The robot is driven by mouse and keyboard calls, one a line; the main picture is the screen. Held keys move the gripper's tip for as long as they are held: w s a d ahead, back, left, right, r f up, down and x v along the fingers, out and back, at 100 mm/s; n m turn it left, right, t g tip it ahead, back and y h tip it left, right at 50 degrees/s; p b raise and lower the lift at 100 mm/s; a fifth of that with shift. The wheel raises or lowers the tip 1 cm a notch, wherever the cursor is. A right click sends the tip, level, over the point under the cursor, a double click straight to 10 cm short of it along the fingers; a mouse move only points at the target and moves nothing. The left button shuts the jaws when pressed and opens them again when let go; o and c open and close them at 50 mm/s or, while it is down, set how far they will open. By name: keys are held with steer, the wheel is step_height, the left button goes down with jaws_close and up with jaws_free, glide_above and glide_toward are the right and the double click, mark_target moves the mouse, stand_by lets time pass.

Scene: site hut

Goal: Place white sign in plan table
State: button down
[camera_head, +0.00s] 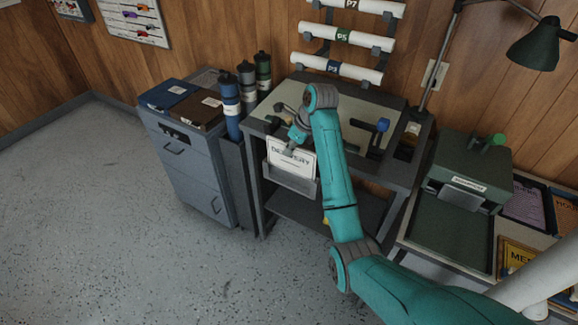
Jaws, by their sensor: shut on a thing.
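The white sign (301,162), lettered "DELIVERY" in part behind my gripper, is upright at the front of the plan table. Its lower edge is at a grey tray-like holder (292,182) on the table's front; I cannot tell how deep it sits in it. My gripper (291,148) is shut on the sign's upper edge. The plan table (357,112) has a pale top and dark frame. My arm hides part of the table's middle and the right end of the holder.
Left of the table stand several capped tubes (229,105) and a grey drawer cabinet (185,165). A blue-topped item (382,125) is on the tabletop. Right are a green machine (468,178) and framed signs (522,205). A green lamp (535,45) overhangs. The left floor is clear.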

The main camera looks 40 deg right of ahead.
mark_target(286, 169)
steer(key=shift+f, duration=3.2)
steer(key=c, duration=1.2)
jaws_free()
steer(key=shift+f, duration=0.1)
steer(key=shift+c, duration=0.2)
